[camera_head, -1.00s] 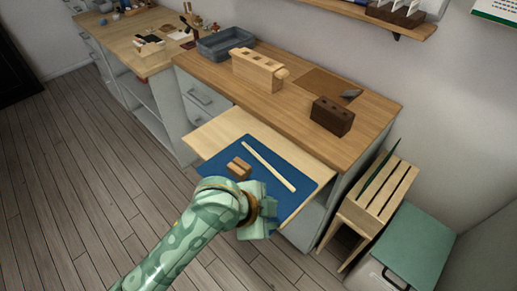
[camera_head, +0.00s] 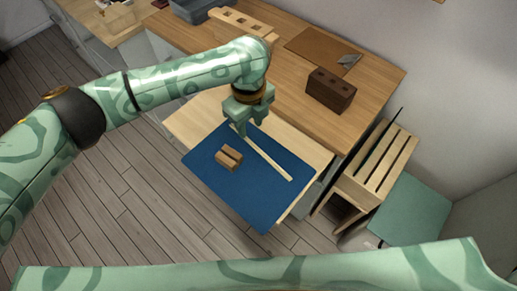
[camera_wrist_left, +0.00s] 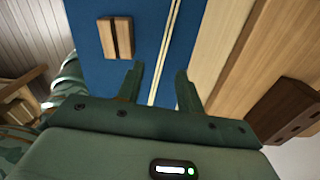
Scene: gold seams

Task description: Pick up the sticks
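The pale sticks lie close together on a blue mat (camera_head: 262,205); in the head view they look like one thin strip (camera_head: 268,160). In the left wrist view they show as two thin parallel sticks (camera_wrist_left: 164,50), running between my fingers. My left gripper (camera_head: 241,132) points down over the far left end of the sticks. Its fingers stand apart with nothing gripped (camera_wrist_left: 159,72). The gripper hides that end of the sticks in the head view. I cannot tell its exact height above the mat. My right gripper is out of view.
A small brown block with a dark groove (camera_head: 229,157) lies on the mat, left of the sticks. A dark brown block with holes (camera_head: 330,90) and a pale holed block (camera_head: 243,25) stand on the worktop (camera_head: 290,82). A slatted wooden stand (camera_head: 372,165) is at the right.

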